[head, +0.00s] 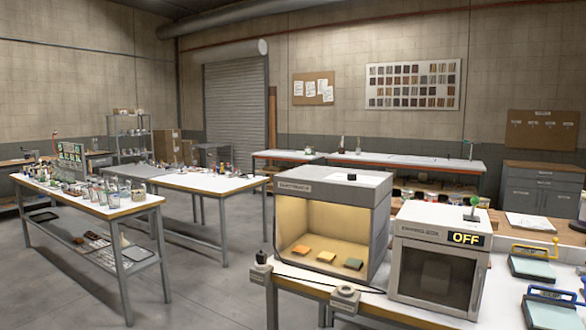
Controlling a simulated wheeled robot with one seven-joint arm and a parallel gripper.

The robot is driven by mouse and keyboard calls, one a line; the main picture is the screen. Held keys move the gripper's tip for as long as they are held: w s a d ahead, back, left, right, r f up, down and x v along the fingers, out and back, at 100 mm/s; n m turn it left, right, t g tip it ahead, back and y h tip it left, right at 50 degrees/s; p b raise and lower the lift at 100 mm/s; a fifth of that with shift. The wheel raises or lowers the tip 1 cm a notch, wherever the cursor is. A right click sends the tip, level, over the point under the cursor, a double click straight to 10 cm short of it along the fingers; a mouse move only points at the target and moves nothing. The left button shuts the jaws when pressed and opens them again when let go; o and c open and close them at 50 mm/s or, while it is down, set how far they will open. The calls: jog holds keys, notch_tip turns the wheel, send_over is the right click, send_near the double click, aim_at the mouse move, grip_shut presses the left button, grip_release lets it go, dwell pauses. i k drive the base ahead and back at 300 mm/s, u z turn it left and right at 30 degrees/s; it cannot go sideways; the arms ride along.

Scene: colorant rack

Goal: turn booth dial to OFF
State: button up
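The booth (350,195) is a grey open-fronted box on the white table at the right. Its inside is lit a warm yellow, and small orange, yellow and green blocks lie on its floor. A small beige box with a round part (345,297) sits at the table's front edge below the booth; it may be the dial, but its setting is too small to read. A dark knob-like thing (262,258) is at the table's left corner. My gripper is not in view.
Clamp-like frames with pale pads (535,267) lie farther right. Tables with bottles and jars (140,204) stand at left. Open floor (210,285) lies between.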

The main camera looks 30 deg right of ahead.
aim_at(350, 176)
jog(key=z, duration=0.3)
jog(key=i, duration=0.95)
jog(key=z, duration=0.7)
